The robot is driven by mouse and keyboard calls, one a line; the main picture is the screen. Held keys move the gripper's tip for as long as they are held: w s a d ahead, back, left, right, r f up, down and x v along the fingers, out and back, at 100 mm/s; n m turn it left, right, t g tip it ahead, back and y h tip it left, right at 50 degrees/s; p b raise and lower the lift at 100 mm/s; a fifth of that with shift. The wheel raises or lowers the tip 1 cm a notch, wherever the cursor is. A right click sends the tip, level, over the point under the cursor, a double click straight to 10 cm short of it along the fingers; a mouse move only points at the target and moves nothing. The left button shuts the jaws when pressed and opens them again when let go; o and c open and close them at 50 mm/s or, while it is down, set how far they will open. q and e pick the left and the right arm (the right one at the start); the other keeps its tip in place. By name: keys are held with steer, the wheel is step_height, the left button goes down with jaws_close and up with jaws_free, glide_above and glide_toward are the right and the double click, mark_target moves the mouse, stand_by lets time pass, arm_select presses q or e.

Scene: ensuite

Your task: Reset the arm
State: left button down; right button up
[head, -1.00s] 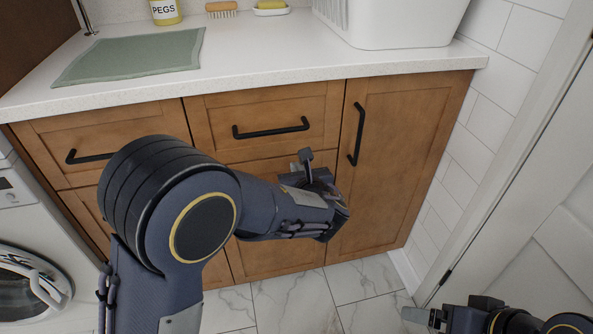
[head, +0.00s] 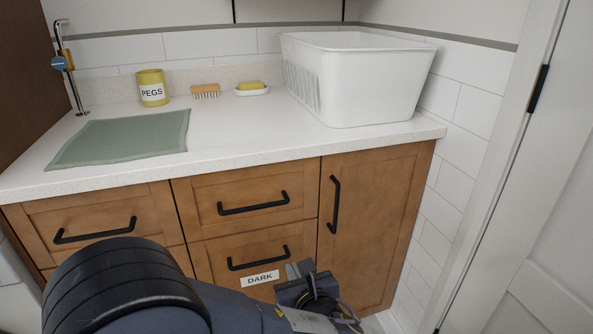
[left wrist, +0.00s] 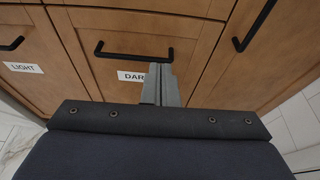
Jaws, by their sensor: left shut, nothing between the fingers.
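My left gripper (head: 300,269) is low in the head view, in front of the wooden cabinet. Its fingers are shut with nothing between them. In the left wrist view the shut fingers (left wrist: 161,84) stand in front of the drawer labelled DARK (left wrist: 133,76) and cover part of its label. I cannot tell how far they are from the drawer front. The DARK drawer (head: 215,258) is closed, with a black bar handle (head: 258,258). My right gripper is out of the head view.
The countertop (head: 240,137) holds a green cloth (head: 122,137), a yellow PEGS pot (head: 152,88), a brush (head: 205,90), a soap dish (head: 252,90) and a white basket (head: 365,85). A tall cabinet door (head: 372,215) is closed. A white door (head: 535,220) stands at the right.

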arm_select(q)
steer(key=s+a+f+n+g+y, duration=0.1)
steer(key=s+a+n+g, duration=0.2)
steer(key=a, duration=0.4)
steer(key=a+n+g, duration=0.2)
steer(key=a+n, duration=0.4)
steer(key=s+a+f+n+g+h, duration=0.1)
steer(key=s+a+n+g+h, duration=0.2)
steer(key=s+a+n, duration=0.35)
steer(key=s+a+f+n+g+h, duration=0.1)
steer(key=s+a+n+g+h, duration=0.2)
steer(key=s+n, duration=0.7)
steer(key=s+d+r+n+t+h, duration=0.3)
steer(key=s+n, duration=0.1)
steer(key=n, duration=0.5)
step_height(320, 180, up, 30)
steer(key=p, duration=3)
steer(key=shift+w+r+m, duration=0.15)
steer(key=shift+r+m, duration=0.05)
steer(key=shift+m, duration=0.15)
steer(key=shift+a, duration=0.1)
